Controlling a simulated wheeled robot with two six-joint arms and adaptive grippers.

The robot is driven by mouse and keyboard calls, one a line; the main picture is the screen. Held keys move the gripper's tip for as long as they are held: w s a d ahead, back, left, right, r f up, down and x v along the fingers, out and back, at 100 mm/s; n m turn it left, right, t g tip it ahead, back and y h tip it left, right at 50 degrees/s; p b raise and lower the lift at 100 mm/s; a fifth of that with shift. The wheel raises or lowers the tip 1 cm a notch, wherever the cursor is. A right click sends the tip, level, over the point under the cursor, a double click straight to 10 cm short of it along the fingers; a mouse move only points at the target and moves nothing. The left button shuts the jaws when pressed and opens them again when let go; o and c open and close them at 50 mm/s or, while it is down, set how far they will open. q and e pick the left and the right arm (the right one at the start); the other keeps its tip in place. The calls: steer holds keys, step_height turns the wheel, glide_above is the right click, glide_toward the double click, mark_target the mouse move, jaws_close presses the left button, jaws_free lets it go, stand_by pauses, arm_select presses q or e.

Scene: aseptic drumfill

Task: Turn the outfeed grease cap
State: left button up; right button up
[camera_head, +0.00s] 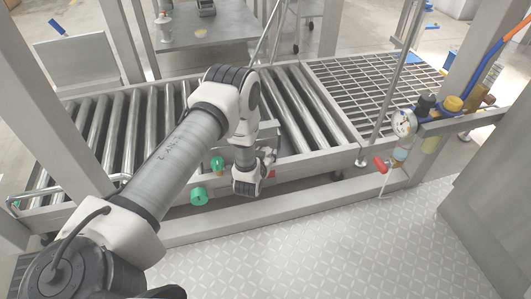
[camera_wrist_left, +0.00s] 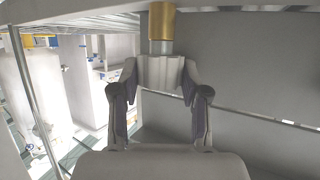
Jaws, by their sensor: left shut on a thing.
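In the left wrist view, a grey cap (camera_wrist_left: 160,72) sits between the two fingers of my left gripper (camera_wrist_left: 160,82). Above it in the picture is a narrow grey neck with a brass cylinder (camera_wrist_left: 161,20), in line with the cap. The fingers are closed on the cap's sides. In the head view, my left gripper (camera_head: 268,166) is at the front rail of the roller conveyor (camera_head: 290,165); the cap cannot be made out there. My right gripper is not in view.
Green caps (camera_head: 199,196) stand by the front rail, left of my gripper. A red-handled valve (camera_head: 380,165) and a pressure gauge (camera_head: 403,123) are at the right. A grating (camera_head: 365,85) adjoins the rollers. The tread-plate floor (camera_head: 310,245) in front is clear.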

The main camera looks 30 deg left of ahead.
arm_select(q)
steer(key=o, duration=1.1)
steer(key=shift+o, duration=0.2)
steer(key=shift+s, duration=0.1)
steer(key=v, duration=1.2)
steer(key=shift+d, duration=0.1)
